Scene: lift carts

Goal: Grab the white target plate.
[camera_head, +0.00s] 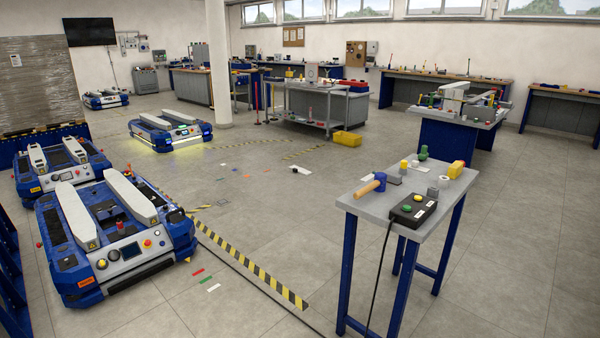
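Neither of my grippers shows in the head view. I cannot tell for sure which thing is the white target plate. A small white flat item with a dark part (300,170) lies on the open floor near the middle. Small pale flat pieces, too small to tell apart, lie among the tools on the near grey table (365,206).
Blue lift carts (115,240) stand at left. A yellow bin (348,138) sits farther back. The central floor is mostly clear.

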